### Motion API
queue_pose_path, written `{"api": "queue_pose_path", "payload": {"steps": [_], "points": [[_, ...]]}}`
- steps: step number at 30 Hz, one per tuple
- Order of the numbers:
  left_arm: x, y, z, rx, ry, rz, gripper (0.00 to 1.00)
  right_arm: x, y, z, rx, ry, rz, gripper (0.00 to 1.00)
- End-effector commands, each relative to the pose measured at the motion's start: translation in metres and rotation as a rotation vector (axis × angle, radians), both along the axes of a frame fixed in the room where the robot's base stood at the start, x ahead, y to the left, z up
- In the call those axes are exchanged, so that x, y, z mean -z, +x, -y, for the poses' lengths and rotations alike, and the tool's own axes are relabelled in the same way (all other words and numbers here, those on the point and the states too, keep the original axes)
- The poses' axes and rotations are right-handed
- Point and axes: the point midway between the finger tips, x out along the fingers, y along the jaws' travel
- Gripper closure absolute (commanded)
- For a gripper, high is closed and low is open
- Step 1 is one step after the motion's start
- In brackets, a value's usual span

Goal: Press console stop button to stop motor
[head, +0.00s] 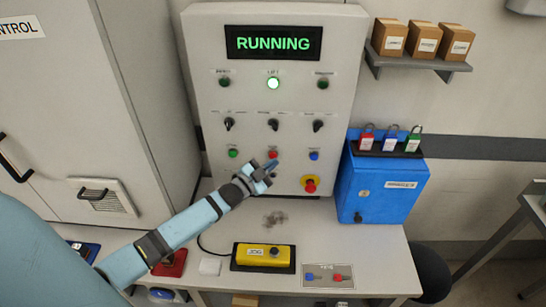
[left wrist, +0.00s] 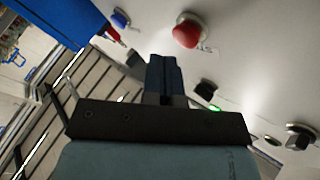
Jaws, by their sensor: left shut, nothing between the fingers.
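The upright grey console panel (head: 210,110) carries a display (head: 273,43) that reads RUNNING in green. Its lower button row has a green button (head: 233,153), a red button (head: 273,155) and a blue button (head: 314,155). A red mushroom button on a yellow collar (head: 310,184) sits lower right. My left gripper (head: 271,171) is shut and empty, just below the red button in the head view. In the left wrist view, the shut fingers (left wrist: 163,65) point toward the panel, with a red button (left wrist: 187,31) ahead of them; contact is not visible. My right gripper is out of view.
A blue box (head: 385,187) with several padlocks on top stands right of the panel. A yellow pendant (head: 263,257) and a key tray (head: 328,282) lie on the desk (head: 375,250). A shelf (head: 420,62) holds 3 cartons. A large cabinet (head: 110,110) stands left.

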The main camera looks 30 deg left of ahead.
Motion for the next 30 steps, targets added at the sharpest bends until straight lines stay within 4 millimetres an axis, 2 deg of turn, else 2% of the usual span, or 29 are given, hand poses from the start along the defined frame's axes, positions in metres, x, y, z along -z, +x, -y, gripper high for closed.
{"api": "queue_pose_path", "payload": {"steps": [30], "points": [[0.0003, 0.0091, -0.0057, 0.0, 0.0, 0.0, 1.0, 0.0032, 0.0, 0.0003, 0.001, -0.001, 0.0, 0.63]]}}
